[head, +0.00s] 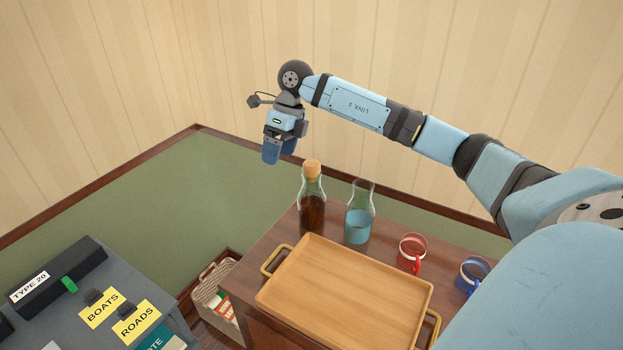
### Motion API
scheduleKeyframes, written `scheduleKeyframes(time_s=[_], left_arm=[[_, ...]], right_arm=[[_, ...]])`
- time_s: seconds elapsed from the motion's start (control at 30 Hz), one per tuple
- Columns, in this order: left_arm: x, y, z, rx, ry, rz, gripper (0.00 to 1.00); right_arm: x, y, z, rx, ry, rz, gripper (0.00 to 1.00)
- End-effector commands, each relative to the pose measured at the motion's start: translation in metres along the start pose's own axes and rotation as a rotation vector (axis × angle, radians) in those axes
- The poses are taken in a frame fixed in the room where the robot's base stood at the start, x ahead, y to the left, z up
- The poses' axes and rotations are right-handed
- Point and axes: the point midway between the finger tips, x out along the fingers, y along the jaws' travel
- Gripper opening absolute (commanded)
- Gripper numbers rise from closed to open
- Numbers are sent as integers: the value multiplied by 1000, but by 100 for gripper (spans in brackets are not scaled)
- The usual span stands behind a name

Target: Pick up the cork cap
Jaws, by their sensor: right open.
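The cork cap (312,168) is a tan round stopper seated in the neck of a glass bottle (312,207) with dark brown liquid. The bottle stands upright at the far left corner of a brown wooden table (262,252). My right gripper (279,152) hangs above and to the left of the cap, apart from it, with its blue fingers pointing down. It is open and I see nothing between the fingers. My left gripper is not in view.
A carafe (358,222) of blue liquid stands right of the bottle. A wooden tray (345,300) with brass handles lies in front. A red mug (412,252) and a blue mug (472,277) stand right. A basket (217,292) and grey cabinet (178,325) are at left.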

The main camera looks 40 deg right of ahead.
Motion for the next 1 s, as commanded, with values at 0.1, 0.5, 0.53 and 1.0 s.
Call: scheduleKeyframes(time_s=[0.1,0.5,0.53,1.0], left_arm=[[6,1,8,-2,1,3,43],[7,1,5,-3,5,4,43],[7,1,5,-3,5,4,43],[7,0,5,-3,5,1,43]], right_arm=[[-44,-42,-16,58,64,-183,78],[-51,-79,-40,128,129,-318,78],[-45,-81,-40,128,128,-317,78],[3,-95,-46,126,124,-316,78]])
